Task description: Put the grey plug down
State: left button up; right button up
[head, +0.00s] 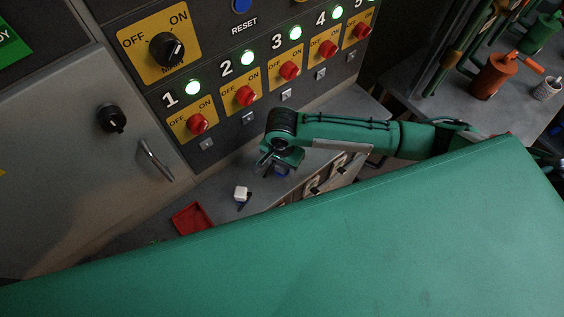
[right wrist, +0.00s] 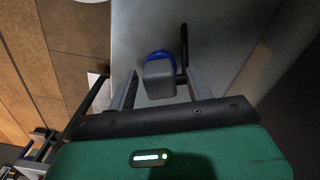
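The grey plug (right wrist: 160,78), a grey block with a blue part at its far end, is between the fingers of my right gripper (right wrist: 162,88) in the right wrist view. Gaps show between the plug and both fingers, so the gripper is open around it. In the head view my right gripper (head: 270,164) is low over the grey bench, and a bit of blue (head: 283,170) shows beside its fingers. The plug is mostly hidden there. Whether its underside touches the bench cannot be told. My left gripper is not in view.
A white block (head: 241,193) with a dark piece lies on the bench left of my right gripper. A red tray (head: 190,218) is further left. The switch panel (head: 245,75) with red knobs rises behind. A large green surface covers the foreground.

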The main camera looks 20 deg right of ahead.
notch_tip(320, 180, up, 12)
jog(key=b, duration=0.1)
dwell(0.5)
jog(key=shift+a, duration=0.1)
dwell(0.4)
